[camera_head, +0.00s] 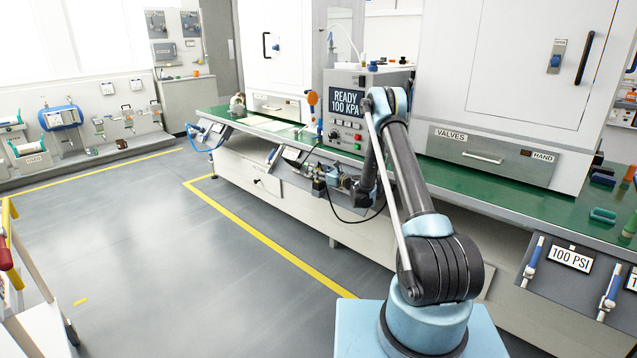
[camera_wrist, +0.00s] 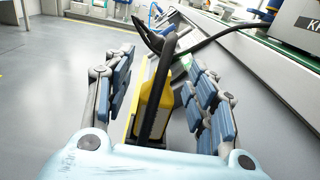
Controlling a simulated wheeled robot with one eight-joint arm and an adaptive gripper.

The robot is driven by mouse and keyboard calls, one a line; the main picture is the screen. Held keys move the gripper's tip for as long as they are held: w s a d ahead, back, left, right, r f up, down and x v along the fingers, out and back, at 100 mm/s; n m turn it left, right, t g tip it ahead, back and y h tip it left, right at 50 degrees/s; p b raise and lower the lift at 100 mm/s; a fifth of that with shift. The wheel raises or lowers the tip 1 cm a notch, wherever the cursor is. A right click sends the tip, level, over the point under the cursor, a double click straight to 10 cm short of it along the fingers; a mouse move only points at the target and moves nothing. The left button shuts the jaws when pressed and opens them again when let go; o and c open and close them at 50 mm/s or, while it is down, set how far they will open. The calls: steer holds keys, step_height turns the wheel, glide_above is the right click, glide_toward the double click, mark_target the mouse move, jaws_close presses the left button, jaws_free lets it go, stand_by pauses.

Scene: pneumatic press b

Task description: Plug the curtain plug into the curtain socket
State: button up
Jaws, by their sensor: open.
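My gripper (camera_head: 325,178) is at the front of the bench, beside a sloping grey panel. In the wrist view my gripper (camera_wrist: 162,75) is open, with blue-padded fingers left and right. Between them is a yellow and black body (camera_wrist: 153,100), which looks like the curtain plug. Gaps show beside it, and I cannot tell whether either finger touches it. A black cable (camera_wrist: 225,30) runs off to the upper right; in the head view a black cable (camera_head: 345,217) hangs in a loop below my wrist. I cannot make out the curtain socket in either view.
A grey control box (camera_head: 345,112) reading READY 100 KPA stands on the green-topped bench (camera_head: 215,112) behind my arm. A large white cabinet (camera_head: 500,70) with a VALVES drawer is to its right.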

steer(key=c, duration=1.2)
steer(key=shift+o, duration=0.2)
steer(key=shift+r, duration=0.1)
step_height(320, 180, up, 10)
steer(key=shift+f, duration=0.1)
steer(key=shift+r, duration=0.3)
steer(key=shift+r, duration=2.5)
